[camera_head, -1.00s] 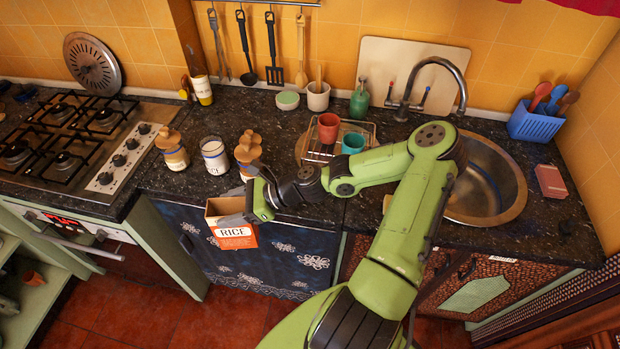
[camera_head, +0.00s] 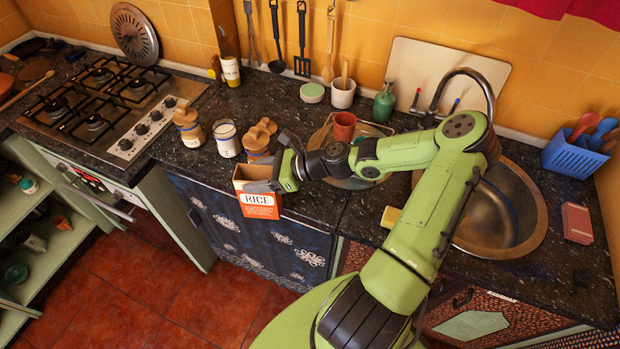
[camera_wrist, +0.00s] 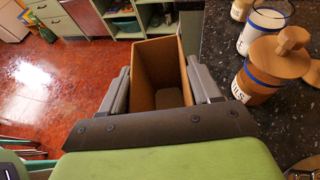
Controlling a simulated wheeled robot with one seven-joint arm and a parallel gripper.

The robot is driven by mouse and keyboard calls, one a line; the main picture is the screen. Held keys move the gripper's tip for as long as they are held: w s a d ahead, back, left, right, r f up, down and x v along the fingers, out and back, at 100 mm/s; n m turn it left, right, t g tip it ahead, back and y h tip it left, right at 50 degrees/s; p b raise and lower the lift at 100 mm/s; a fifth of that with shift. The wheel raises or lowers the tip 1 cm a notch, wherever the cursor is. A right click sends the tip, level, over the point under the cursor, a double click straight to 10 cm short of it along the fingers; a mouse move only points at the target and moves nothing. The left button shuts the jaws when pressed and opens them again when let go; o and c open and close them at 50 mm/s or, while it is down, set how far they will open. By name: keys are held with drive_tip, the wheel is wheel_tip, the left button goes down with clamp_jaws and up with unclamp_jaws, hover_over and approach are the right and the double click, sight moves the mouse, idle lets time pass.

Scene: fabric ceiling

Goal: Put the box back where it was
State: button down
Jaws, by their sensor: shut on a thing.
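The orange and white RICE box (camera_head: 260,203) is upright with its top open. It is at the front edge of the dark counter, in front of the wooden-lidded jars. My gripper (camera_head: 268,182) is shut on the box near its top. In the wrist view, the fingers of my gripper (camera_wrist: 160,92) press on two opposite sides of the box (camera_wrist: 157,62). The inside of the box looks empty. Whether its base touches the counter cannot be told.
Two wooden-lidded jars (camera_head: 188,128) and a glass jar (camera_head: 227,138) stand behind the box on the counter. The stove (camera_head: 110,105) is to the left. The sink (camera_head: 500,215) and a pink box (camera_head: 576,222) are to the right. Bare counter (camera_head: 320,205) lies right of the box.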

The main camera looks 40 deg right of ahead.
drive_tip(key=w+d+r+m+t+h+p, duration=0.1)
drive_tip(key=d+r+m+h, duration=0.1)
drive_tip(key=d+r, duration=0.5)
drive_tip(key=d+r+m+t+h+p, duration=0.1)
drive_tip(key=d+r+t+p, duration=0.15)
drive_tip(key=d, duration=0.75)
wheel_tip(320, 180, down, 10)
drive_tip(key=b, duration=0.1)
drive_tip(key=shift+r+g, duration=0.15)
drive_tip(key=shift+g, duration=0.2)
drive_tip(key=shift+f+b, duration=0.3)
drive_tip(key=shift+b, duration=0.05)
drive_tip(key=shift+c, duration=1.2)
unclamp_jaws()
drive_tip(key=shift+d, duration=0.1)
